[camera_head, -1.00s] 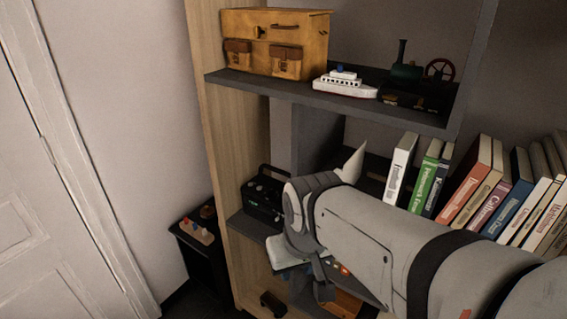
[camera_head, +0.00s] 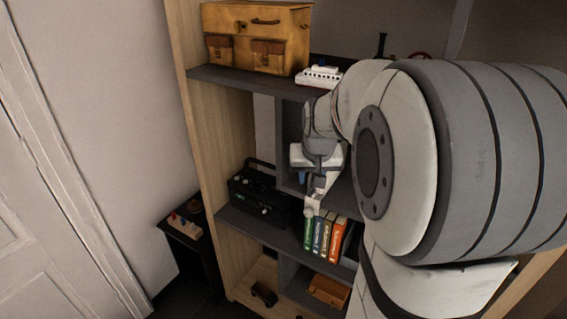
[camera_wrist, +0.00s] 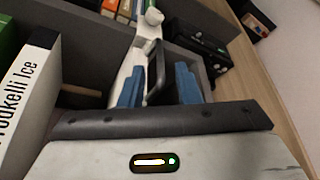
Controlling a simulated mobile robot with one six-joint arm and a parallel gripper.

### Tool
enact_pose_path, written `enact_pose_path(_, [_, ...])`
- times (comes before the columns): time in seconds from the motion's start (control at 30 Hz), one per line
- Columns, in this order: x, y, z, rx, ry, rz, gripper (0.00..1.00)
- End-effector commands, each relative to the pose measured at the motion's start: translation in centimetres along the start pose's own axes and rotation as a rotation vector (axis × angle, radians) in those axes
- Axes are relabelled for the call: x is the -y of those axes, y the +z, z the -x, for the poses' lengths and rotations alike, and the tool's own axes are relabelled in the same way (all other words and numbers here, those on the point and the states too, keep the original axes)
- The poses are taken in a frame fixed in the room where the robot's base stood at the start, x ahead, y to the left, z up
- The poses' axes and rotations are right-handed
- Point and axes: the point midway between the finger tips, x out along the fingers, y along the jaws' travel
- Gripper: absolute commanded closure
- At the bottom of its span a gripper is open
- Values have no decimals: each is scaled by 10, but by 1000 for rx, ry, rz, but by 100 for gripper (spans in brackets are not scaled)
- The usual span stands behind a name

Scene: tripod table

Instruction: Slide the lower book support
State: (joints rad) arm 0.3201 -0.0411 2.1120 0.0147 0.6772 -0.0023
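My gripper (camera_head: 311,180), with blue fingertips, is in front of the bookcase, above the lower row of books (camera_head: 326,236). In the wrist view my gripper (camera_wrist: 158,86) has its two blue fingers apart, with a thin dark upright piece (camera_wrist: 158,68) showing between them. I cannot tell whether the fingers touch it. A white piece with a round knob (camera_wrist: 153,16) shows just beyond the fingers, beside the lower books (camera_wrist: 122,9). It also shows in the head view below the gripper. Which of these pieces is the lower book support is unclear.
A black radio-like box (camera_head: 262,191) stands left of the lower books. A shelf board (camera_head: 245,80) above carries a wooden case (camera_head: 257,38) and a toy ship (camera_head: 320,76). A white book (camera_wrist: 25,95) is close at the wrist view's left. My arm hides the right side.

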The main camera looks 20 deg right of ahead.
Motion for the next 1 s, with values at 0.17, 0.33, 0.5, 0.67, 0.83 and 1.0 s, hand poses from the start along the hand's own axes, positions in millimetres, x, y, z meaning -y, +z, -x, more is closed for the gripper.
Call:
enact_pose_path(0.17, [0, 1, -24, 4, 0, 1, 70])
enact_pose_path(0.33, [1, 0, -32, 1, -1, 2, 70])
enact_pose_path(0.5, [1, 1, -32, 0, -1, 2, 70])
enact_pose_path(0.67, [1, 1, -32, 0, -1, 2, 79])
enact_pose_path(0.83, [2, 1, -32, 1, -1, 3, 93])
enact_pose_path(1.0, [2, 1, -32, 1, -1, 3, 100])
